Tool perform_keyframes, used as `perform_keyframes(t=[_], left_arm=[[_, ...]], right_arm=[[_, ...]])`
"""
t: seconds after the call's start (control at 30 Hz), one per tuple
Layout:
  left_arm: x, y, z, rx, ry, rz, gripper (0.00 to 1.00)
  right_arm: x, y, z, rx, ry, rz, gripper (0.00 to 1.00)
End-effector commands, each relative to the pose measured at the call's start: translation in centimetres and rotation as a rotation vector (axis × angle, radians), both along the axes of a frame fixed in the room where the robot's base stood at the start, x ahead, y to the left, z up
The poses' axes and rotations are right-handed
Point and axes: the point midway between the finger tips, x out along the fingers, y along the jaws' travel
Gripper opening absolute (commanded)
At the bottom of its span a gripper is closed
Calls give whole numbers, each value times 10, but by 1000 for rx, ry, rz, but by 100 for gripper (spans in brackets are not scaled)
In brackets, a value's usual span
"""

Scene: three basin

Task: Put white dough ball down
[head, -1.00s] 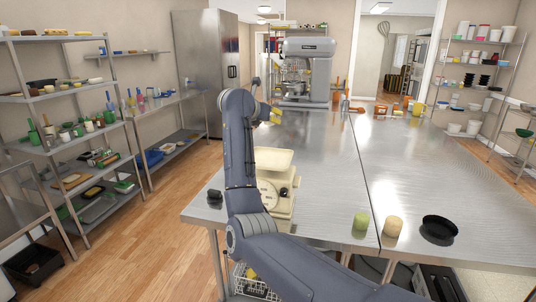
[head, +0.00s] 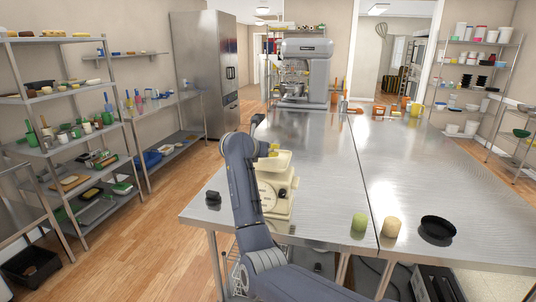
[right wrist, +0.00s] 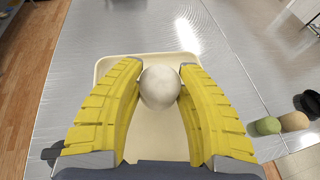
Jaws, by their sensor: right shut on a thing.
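The white dough ball (right wrist: 159,87) is held between the yellow fingers of my right gripper (right wrist: 160,85), which is shut on it in the right wrist view. In the head view my right gripper (head: 273,149) is just above the cream pan (head: 284,163) of a scale (head: 277,203); the ball is not clearly visible there. The right wrist view looks down past the ball onto the pan (right wrist: 158,135). I cannot tell whether the ball touches the pan. My left gripper is not in view.
A small black object (head: 212,197) lies left of the scale. A green cylinder (head: 359,222), a tan cylinder (head: 391,227) and a black round pan (head: 438,228) stand to the right on the steel table (head: 325,200). A large mixer (head: 305,70) stands at the back. The middle of the table is clear.

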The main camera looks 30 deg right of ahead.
Motion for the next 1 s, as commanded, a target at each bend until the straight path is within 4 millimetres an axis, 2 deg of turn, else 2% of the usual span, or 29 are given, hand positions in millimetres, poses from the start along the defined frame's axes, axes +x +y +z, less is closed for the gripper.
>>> perform_keyframes(t=[0.13, 0.57, 0.6, 0.77, 1.0], left_arm=[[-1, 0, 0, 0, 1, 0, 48], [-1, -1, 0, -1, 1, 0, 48], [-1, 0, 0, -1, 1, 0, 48], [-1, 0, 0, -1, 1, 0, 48], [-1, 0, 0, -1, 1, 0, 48]], right_arm=[[0, 0, -17, -1, 2, 0, 8], [0, 0, -21, 0, 0, 0, 8], [0, 0, -21, 0, -1, 0, 41], [0, 0, -21, 0, -1, 0, 60], [0, 0, -20, 0, -1, 0, 60]])
